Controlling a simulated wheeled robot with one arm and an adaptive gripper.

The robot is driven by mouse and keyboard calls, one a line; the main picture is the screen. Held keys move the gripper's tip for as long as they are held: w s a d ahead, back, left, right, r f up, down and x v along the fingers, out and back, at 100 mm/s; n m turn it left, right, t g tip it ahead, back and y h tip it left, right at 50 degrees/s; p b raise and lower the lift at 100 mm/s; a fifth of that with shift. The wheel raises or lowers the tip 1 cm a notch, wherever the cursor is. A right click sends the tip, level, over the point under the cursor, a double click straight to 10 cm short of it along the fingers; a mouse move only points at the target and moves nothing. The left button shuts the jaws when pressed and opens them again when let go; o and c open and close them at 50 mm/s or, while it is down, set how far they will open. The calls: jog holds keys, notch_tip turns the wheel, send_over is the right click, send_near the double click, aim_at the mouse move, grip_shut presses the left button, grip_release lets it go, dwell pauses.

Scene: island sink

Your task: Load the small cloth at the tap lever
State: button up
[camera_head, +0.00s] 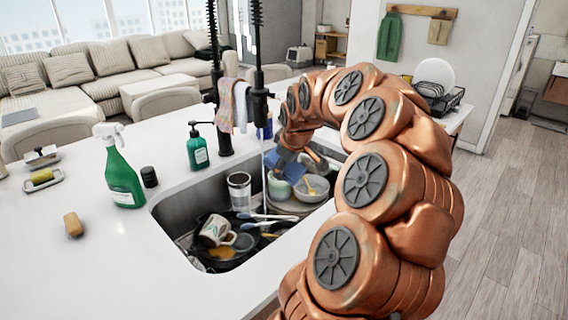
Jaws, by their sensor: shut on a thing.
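A small blue cloth (289,170) shows at the far right part of the sink, just under my gripper (284,157). My gripper is shut on it, though my own arm and wrist hide much of the grip. The black tap (260,95) stands at the sink's back edge, with a thin stream of water falling from its spout. A pinkish cloth (225,105) and a pale cloth (241,107) hang on the tap, left of my gripper. I cannot make out the tap lever clearly.
The sink (172,215) holds a steel tumbler (239,190), a mug (214,231), a pan, bowls, plates and utensils. A green spray bottle (122,175), a soap bottle (197,150) and a sponge (73,224) stand on the white counter (110,265). Its front left is clear.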

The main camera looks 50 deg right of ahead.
jog(key=w+d+f+p, duration=0.2)
jog(key=w+d+p, duration=0.5)
jog(key=w, duration=0.3)
jog(key=shift+w+f, duration=0.25)
jog(key=shift+w, duration=0.05)
dwell(0.5)
jog(key=shift+a, duration=0.1)
dwell(0.4)
jog(key=s+a+b, duration=0.4)
jog(key=s+b, duration=0.2)
jog(key=b, duration=0.1)
jog(key=shift+s, duration=0.4)
dwell(0.3)
jog(key=shift+a, duration=0.1)
dwell(1.2)
jog(key=shift+s+a+r+b, duration=0.35)
jog(key=shift+s+a+r, duration=0.1)
jog(key=shift+s+r, duration=0.25)
jog(key=shift+s+a+r+b, duration=0.35)
jog(key=shift+s+a+r, duration=0.1)
jog(key=shift+s+r, duration=0.2)
jog(key=shift+s+a+r+b, duration=0.35)
jog(key=shift+s+a+r, duration=0.1)
jog(key=shift+s+r, duration=0.25)
